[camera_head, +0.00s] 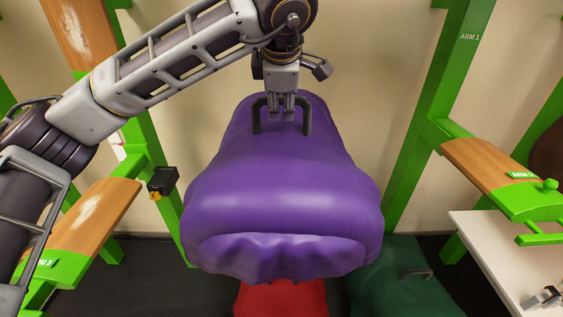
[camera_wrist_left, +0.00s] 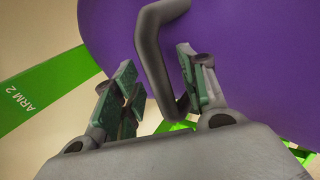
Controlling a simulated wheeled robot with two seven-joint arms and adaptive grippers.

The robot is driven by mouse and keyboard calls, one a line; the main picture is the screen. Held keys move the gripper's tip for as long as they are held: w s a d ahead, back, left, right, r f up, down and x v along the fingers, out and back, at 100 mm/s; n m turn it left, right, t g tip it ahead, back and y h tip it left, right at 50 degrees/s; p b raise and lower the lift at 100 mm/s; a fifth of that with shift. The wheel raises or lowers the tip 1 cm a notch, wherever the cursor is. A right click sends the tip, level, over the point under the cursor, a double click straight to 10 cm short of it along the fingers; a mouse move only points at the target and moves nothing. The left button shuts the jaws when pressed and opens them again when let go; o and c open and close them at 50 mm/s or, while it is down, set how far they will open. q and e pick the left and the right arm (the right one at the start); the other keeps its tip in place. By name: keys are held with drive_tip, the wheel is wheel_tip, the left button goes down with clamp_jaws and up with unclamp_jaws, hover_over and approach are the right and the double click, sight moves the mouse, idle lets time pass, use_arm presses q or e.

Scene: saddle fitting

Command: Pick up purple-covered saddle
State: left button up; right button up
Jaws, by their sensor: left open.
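The purple-covered saddle (camera_head: 285,185) fills the middle of the head view, with a dark handle (camera_head: 257,117) at its far end. Its purple cover (camera_wrist_left: 255,50) also shows in the left wrist view. My left gripper (camera_head: 282,116) points down at the handle from above. In the left wrist view the two fingers of the left gripper (camera_wrist_left: 160,82) are apart, and the dark handle (camera_wrist_left: 155,60) passes between them. Whether the fingers touch the handle is hard to tell. What carries the saddle underneath is hidden. My right gripper is not in view.
A red item (camera_head: 280,298) and a green item with a handle (camera_head: 400,283) lie below the saddle. Green posts (camera_head: 430,110) stand on both sides, with wooden arms at the left (camera_head: 95,215) and right (camera_head: 485,162). A white table (camera_head: 500,265) is at the right.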

use_arm(q)
clamp_jaws()
idle(0.5)
drive_tip(key=shift+r, duration=0.1)
idle(0.4)
